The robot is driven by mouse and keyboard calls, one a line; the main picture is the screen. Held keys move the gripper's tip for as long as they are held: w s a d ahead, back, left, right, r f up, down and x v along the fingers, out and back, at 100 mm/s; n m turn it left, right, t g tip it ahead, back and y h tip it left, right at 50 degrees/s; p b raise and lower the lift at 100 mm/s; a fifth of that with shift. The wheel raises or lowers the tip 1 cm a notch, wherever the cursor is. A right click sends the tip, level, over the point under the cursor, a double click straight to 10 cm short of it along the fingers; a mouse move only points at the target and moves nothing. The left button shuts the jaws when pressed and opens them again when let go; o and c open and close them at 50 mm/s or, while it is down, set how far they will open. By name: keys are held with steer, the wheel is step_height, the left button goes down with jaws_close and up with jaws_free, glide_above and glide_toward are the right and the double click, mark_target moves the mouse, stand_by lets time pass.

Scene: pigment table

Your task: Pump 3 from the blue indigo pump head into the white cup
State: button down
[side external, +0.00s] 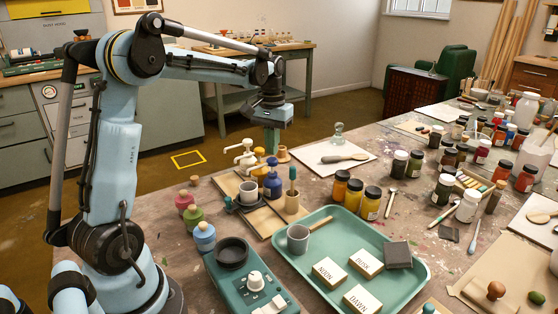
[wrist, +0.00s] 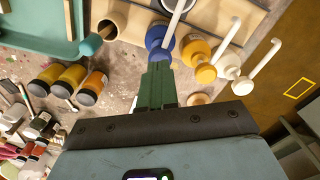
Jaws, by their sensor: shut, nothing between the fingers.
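A pale cup (side external: 249,195) with a dark inside stands just left of the blue pump, probably the white cup.
A wooden holder (side external: 291,203) with a teal-handled tool stands close right of the blue pump. A green tray (side external: 408,262) with a grey mug (side external: 298,238) and labelled blocks lies in front. Yellow and orange jars (side external: 354,191) stand to the right.

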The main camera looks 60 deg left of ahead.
steer(key=shift+f, duration=0.15)
steer(key=shift+f, duration=1.3)
steer(key=shift+r, duration=1.45)
steer(key=shift+f, duration=0.1)
steer(key=shift+f, duration=1.35)
steer(key=shift+r, duration=1.45)
steer(key=shift+f, duration=0.15)
